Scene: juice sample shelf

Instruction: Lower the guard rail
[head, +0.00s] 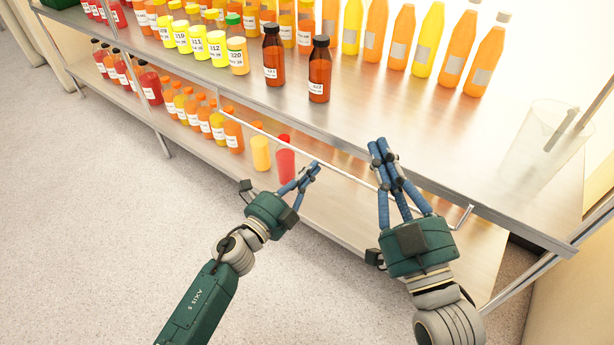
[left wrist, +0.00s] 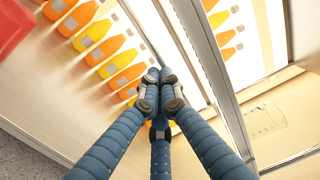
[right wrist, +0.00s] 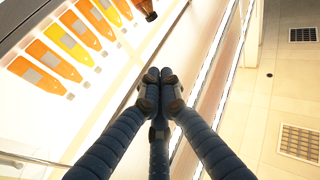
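The guard rail (head: 345,174) is a thin pale rod along the front of the shelving, below the upper shelf's front edge, with a bent end bracket (head: 463,217) at right. My left gripper (head: 315,168) has its fingers drawn together, with its tips close to the rail; contact is unclear. My right gripper (head: 381,148) is also closed, its tips overlapping the upper shelf edge in the head view while its fingers cross in front of the rail. In the left wrist view (left wrist: 158,78) and right wrist view (right wrist: 160,78), the fingertips meet, with no rail visible between them.
The upper shelf (head: 440,125) holds several juice bottles, two dark brown bottles (head: 273,55) (head: 319,70) near its front edge, and a clear container (head: 540,135). The floor (head: 90,220) at left is clear.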

